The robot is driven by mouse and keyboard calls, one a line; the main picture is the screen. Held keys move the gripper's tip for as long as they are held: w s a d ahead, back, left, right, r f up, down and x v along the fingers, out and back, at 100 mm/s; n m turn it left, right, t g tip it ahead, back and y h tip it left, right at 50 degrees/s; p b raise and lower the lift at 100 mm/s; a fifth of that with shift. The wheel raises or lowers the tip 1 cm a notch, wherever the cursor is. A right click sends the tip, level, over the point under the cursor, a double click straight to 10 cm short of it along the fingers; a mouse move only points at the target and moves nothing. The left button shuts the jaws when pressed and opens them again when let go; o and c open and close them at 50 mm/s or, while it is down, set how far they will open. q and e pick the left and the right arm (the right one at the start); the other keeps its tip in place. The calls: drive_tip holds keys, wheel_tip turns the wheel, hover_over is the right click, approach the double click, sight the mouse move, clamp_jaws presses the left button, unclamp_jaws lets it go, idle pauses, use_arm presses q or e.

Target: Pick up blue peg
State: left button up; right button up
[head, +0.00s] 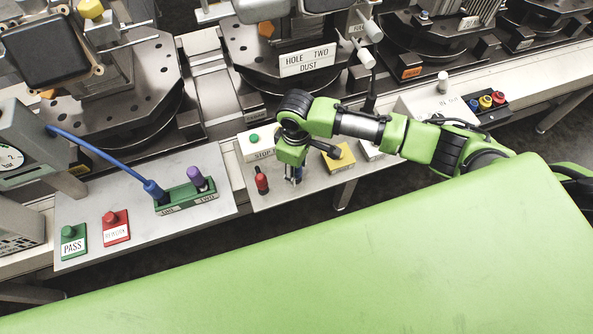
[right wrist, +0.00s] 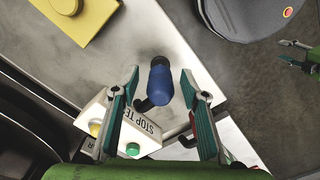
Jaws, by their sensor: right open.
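The blue peg (right wrist: 160,86) stands out in the right wrist view, with a dark tip, between the two fingers of my right gripper (right wrist: 160,74). Gaps show on both sides of it, so the fingers are apart from it. In the head view my right gripper (head: 293,172) points down over the grey plate and mostly hides the peg. A green gripper-like part (right wrist: 300,50), likely my left gripper, shows small at the right edge of the wrist view; its finger state is unclear. The head view does not show my left gripper.
A red peg (head: 261,182) stands left of my right gripper. The STOP box (head: 255,149) and a yellow block (head: 339,158) are close by. A green holder (head: 187,198) carries a blue cable plug (head: 153,188) and a purple peg (head: 194,176).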

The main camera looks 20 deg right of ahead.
drive_tip(key=shift+c, duration=0.4)
clamp_jaws()
